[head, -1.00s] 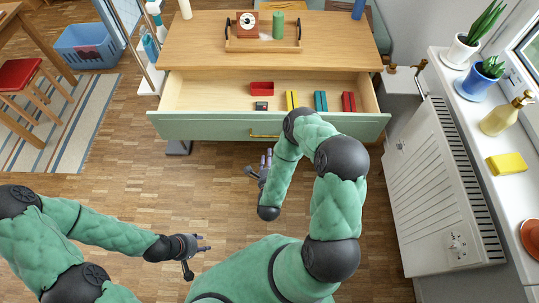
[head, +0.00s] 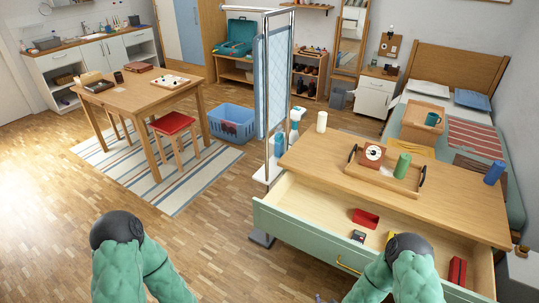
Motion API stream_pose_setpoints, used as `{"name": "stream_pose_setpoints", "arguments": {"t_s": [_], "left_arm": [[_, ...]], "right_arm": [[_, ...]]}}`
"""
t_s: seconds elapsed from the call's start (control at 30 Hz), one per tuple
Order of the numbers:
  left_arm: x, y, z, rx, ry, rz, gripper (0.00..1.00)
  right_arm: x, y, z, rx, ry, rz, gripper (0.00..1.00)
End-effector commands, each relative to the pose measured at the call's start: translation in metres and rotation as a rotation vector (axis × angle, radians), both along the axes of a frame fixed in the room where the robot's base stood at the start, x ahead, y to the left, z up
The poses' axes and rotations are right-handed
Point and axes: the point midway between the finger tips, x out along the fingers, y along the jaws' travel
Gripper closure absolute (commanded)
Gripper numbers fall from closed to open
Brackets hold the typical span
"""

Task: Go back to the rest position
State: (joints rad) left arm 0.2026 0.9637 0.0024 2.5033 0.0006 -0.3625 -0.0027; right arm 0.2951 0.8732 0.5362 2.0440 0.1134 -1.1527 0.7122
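The pale green drawer (head: 310,238) of the wooden dresser (head: 440,198) stands open at the right. My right arm reaches in front of the drawer and hides part of it. Only a small dark tip of my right gripper (head: 322,299) seems to show at the bottom edge, so its fingers cannot be read. My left arm is at the bottom left; its gripper is outside the picture.
In the drawer lie a red tray (head: 365,218), a small dark item (head: 358,236) and red blocks (head: 457,272). A wooden tray (head: 410,183) is on the dresser top. A table (head: 150,100), red stool (head: 172,124) and blue basket (head: 232,122) stand left. Open floor lies between.

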Motion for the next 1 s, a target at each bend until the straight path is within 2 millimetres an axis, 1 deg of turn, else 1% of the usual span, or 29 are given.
{"name": "stream_pose_setpoints", "arguments": {"t_s": [0.03, 0.1, 0.23, 0.3, 0.4, 0.5, 0.63, 1.0], "left_arm": [[0.000, 0.000, 0.001, 0.000, 0.000, 0.000, 0.59], [0.000, 0.000, 0.002, 0.000, 0.000, 0.000, 0.59], [0.000, 0.000, 0.004, 0.000, 0.000, 0.000, 0.59], [0.000, 0.000, 0.005, 0.000, 0.000, 0.000, 0.59], [0.000, 0.000, 0.006, 0.000, 0.000, 0.000, 0.59], [0.000, 0.000, 0.006, 0.000, 0.000, 0.000, 0.59], [0.000, 0.000, 0.006, 0.000, 0.000, 0.000, 0.59], [0.000, 0.000, 0.006, 0.000, 0.000, 0.000, 0.59]], "right_arm": [[-0.010, 0.013, 0.000, -0.011, 0.070, 0.102, 0.56], [-0.028, 0.031, 0.001, -0.029, 0.169, 0.265, 0.56], [-0.070, 0.061, 0.007, -0.046, 0.325, 0.575, 0.56], [-0.093, 0.073, 0.014, -0.048, 0.387, 0.726, 0.56], [-0.122, 0.084, 0.023, -0.045, 0.450, 0.900, 0.56], [-0.141, 0.090, 0.030, -0.039, 0.485, 1.015, 0.56], [-0.152, 0.092, 0.034, -0.034, 0.504, 1.077, 0.56], [-0.152, 0.092, 0.033, -0.034, 0.504, 1.079, 0.56]]}}
